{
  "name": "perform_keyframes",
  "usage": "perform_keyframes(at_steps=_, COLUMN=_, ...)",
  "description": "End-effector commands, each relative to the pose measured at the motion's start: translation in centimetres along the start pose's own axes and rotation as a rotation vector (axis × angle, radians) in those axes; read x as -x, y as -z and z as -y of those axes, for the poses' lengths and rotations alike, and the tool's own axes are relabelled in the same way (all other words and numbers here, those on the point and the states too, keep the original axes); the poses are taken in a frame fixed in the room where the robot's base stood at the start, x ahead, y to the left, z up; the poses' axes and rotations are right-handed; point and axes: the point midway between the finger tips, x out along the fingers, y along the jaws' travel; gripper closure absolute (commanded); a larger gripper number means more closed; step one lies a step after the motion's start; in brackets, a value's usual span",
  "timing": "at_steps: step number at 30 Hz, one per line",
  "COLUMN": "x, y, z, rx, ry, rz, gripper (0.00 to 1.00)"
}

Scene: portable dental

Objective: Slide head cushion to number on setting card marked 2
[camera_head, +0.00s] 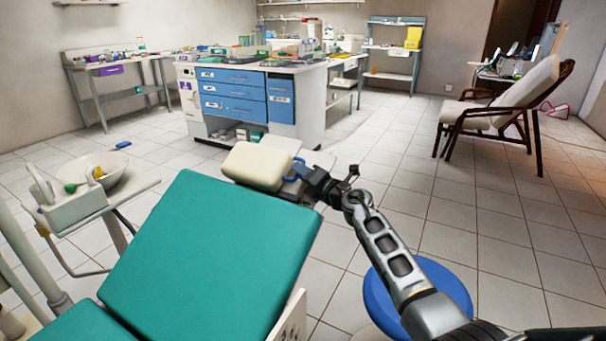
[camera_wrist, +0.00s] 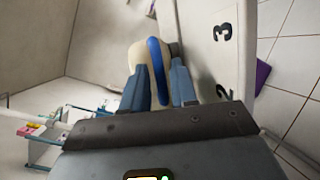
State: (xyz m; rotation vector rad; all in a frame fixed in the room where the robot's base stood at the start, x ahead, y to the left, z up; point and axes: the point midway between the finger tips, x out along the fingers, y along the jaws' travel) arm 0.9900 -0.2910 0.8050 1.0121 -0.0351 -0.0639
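The cream head cushion (camera_head: 258,166) sits at the top end of the teal chair backrest (camera_head: 215,245). It also shows beyond my fingers in the wrist view (camera_wrist: 138,58). A blue handle (camera_wrist: 157,70) loops along its near side. My gripper (camera_head: 297,178) is at the cushion's right side. In the wrist view its two fingers (camera_wrist: 160,88) stand apart with the lower end of the handle between them. A gap shows by the right finger. The white setting card (camera_wrist: 205,45) is right of the fingers, with a black 3 and, lower down, a 2.
A blue stool (camera_head: 380,310) stands below my arm. A tray with a bowl (camera_head: 105,180) is left of the chair. A blue-drawered cabinet (camera_head: 235,95) stands behind, and a wooden recliner (camera_head: 510,100) at the back right. Tiled floor between them is mostly clear.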

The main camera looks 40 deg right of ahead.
Motion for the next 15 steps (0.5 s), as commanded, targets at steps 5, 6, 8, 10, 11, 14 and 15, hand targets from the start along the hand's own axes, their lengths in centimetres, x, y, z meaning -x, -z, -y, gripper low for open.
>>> perform_keyframes(at_steps=5, x=0.01, y=0.0, z=0.0, rx=0.0, ry=0.0, rz=0.0, gripper=0.9)
perform_keyframes(at_steps=6, x=0.02, y=0.0, z=0.0, rx=0.0, ry=0.0, rz=0.0, gripper=0.94)
perform_keyframes(at_steps=8, x=0.02, y=0.0, z=0.01, rx=0.0, ry=0.0, rz=0.0, gripper=0.99)
perform_keyframes(at_steps=10, x=0.02, y=0.0, z=0.01, rx=0.0, ry=0.0, rz=0.0, gripper=1.0)
perform_keyframes(at_steps=11, x=0.02, y=0.0, z=0.01, rx=0.0, ry=0.0, rz=0.0, gripper=1.0)
perform_keyframes(at_steps=14, x=0.02, y=0.0, z=0.02, rx=0.0, ry=0.0, rz=0.0, gripper=1.0)
perform_keyframes(at_steps=15, x=0.02, y=0.0, z=0.02, rx=0.0, ry=0.0, rz=0.0, gripper=1.0)
